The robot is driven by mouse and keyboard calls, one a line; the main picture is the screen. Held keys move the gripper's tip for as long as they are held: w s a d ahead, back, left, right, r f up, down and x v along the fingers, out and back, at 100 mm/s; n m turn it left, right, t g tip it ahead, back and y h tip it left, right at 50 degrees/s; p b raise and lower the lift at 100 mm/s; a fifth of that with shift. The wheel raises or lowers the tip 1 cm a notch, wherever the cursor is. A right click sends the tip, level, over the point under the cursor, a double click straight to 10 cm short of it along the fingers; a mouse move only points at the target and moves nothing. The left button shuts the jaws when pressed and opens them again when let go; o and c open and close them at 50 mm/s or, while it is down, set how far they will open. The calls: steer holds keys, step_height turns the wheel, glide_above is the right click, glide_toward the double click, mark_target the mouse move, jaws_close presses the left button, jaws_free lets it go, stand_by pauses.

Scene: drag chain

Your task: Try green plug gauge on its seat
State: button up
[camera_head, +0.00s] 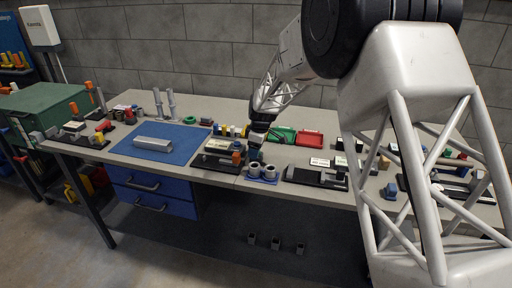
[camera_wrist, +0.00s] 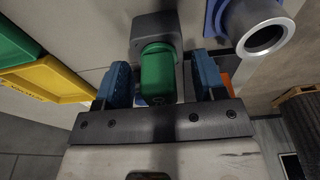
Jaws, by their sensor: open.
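The green plug gauge (camera_wrist: 158,75) stands between the two blue fingers of my gripper (camera_wrist: 163,82) in the wrist view. The fingers are open, with a gap on each side of it. A dark grey block (camera_wrist: 153,27) adjoins the gauge's far end; I cannot tell whether it is its seat or part of the gauge. In the head view my gripper (camera_head: 255,151) is low over the middle of the bench, and the gauge is hard to make out there.
A blue holder (camera_head: 263,181) with grey rings stands close to my gripper; one ring (camera_wrist: 264,37) shows at upper right in the wrist view. Green (camera_head: 283,134) and red (camera_head: 309,139) trays lie behind. A black fixture plate (camera_head: 315,178) is to the right, a blue mat (camera_head: 178,155) to the left.

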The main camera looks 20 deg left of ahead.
steer(key=c, duration=1)
steer(key=shift+c, duration=0.2)
steer(key=shift+r, duration=1.35)
steer(key=shift+r, duration=1.45)
steer(key=shift+r, duration=0.25)
steer(key=s+d+r, duration=0.1)
steer(key=s+r, duration=0.3)
steer(key=s, duration=0.4)
steer(key=shift+s+d+r, duration=0.2)
steer(key=shift+s+d, duration=0.05)
steer(key=shift+d, duration=0.05)
